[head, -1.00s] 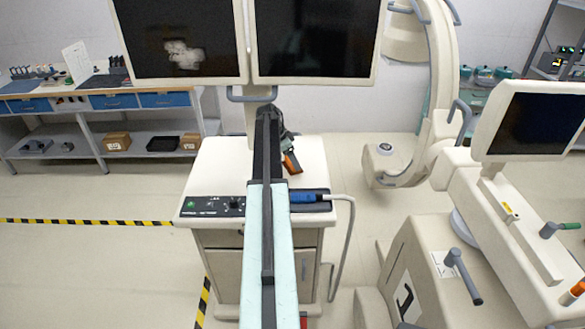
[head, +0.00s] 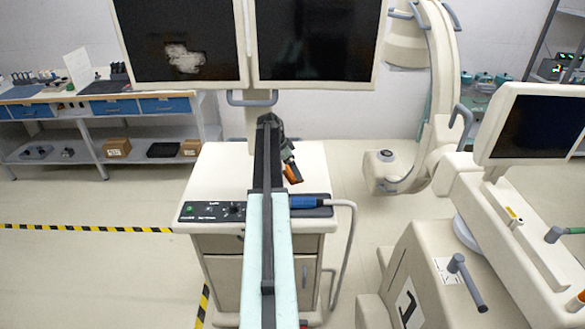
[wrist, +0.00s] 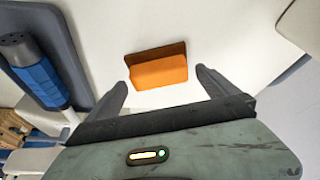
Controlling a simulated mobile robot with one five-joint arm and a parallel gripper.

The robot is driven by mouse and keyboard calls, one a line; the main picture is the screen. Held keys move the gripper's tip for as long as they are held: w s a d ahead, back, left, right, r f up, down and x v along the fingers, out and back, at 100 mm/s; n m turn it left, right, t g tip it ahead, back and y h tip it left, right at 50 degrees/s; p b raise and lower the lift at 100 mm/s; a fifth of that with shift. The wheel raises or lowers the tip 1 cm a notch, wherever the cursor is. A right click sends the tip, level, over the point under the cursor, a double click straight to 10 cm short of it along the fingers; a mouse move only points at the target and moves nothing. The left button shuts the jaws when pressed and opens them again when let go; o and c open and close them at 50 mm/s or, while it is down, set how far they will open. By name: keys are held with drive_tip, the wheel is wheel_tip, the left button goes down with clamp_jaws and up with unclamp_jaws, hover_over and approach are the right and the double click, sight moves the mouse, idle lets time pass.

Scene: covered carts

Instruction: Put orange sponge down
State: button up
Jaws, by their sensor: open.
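The orange sponge (wrist: 160,73) lies on the white top of the cart (head: 222,165) in the wrist view, with a darker brown face along its far side. My gripper (wrist: 163,79) is open, one finger on each side of the sponge, with a visible gap on both sides. In the head view the sponge (head: 292,173) shows as a small orange patch right of my arm, just below my gripper (head: 288,157). My arm hides the middle of the cart top.
Two dark monitors (head: 315,40) stand behind the cart. A white machine with a screen (head: 532,125) is at the right. The cart top is bare left of my arm.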

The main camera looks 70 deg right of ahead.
drive_tip(key=p+v, duration=1)
drive_tip(key=v, duration=0.2)
drive_tip(key=shift+p, duration=0.3)
drive_tip(key=shift+s, duration=0.1)
drive_tip(key=w+a+n+t, duration=0.1)
drive_tip(key=w+a+n, duration=0.3)
drive_tip(key=w+a, duration=0.45)
drive_tip(key=w+a+f+n+t, duration=0.1)
drive_tip(key=w+a+n, duration=0.35)
drive_tip(key=a, duration=0.75)
drive_tip(key=w+a+n, duration=0.3)
drive_tip(key=w+a, duration=0.6)
drive_tip(key=a, duration=0.1)
drive_tip(key=a+n+y, duration=0.1)
drive_tip(key=a+n, duration=0.7)
drive_tip(key=a, duration=1.5)
drive_tip(key=a+n+t+y, duration=0.1)
drive_tip(key=a+n, duration=0.7)
drive_tip(key=a, duration=1.4)
drive_tip(key=shift+w+a+f+y, duration=0.2)
drive_tip(key=shift+a+f+y, duration=0.2)
drive_tip(key=shift+y, duration=0.2)
